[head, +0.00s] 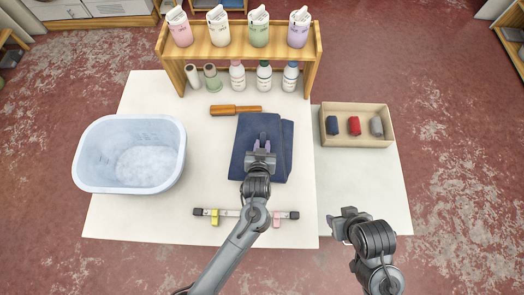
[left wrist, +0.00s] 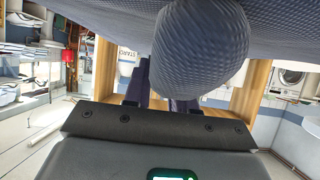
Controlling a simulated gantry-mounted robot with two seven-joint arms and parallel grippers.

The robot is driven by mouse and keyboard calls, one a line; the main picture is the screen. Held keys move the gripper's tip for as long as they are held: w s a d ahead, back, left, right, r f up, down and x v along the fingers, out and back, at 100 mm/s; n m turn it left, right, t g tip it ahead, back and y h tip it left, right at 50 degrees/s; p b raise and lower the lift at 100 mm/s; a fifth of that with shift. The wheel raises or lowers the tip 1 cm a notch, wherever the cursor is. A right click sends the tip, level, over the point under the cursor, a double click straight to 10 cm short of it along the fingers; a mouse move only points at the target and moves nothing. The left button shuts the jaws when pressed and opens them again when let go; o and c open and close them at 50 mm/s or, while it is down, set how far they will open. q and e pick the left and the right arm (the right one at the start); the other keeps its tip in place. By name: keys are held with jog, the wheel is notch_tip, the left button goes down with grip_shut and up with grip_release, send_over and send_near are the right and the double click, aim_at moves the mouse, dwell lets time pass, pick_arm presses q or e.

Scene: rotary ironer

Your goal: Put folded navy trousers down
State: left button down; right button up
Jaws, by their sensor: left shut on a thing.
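The folded navy trousers (head: 279,168) lie as a flat rectangle in the middle of the white table in the head view. My left gripper (head: 263,145) is over their middle and shut on the fabric. In the left wrist view the navy fabric (left wrist: 203,45) bulges beyond my left gripper's fingers (left wrist: 166,98) and spreads across the top of the picture. Whether the trousers' underside touches the table is hidden. My right gripper (head: 342,223) is at the lower right, away from the trousers; its finger gap is unclear.
A blue-white basin (head: 83,170) stands left. A wooden shelf (head: 240,50) with cartons above and bottles below is at the back. A brown brush (head: 235,110) lies behind the trousers, a clip hanger (head: 240,213) in front. A box (head: 375,109) with rolled items stands right.

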pick_arm(q)
jog(key=shift+f+b, duration=1.25)
jog(key=shift+f, duration=0.25)
jog(key=shift+r, duration=0.1)
jog(key=shift+f, duration=0.2)
jog(key=c, duration=0.9)
grip_release()
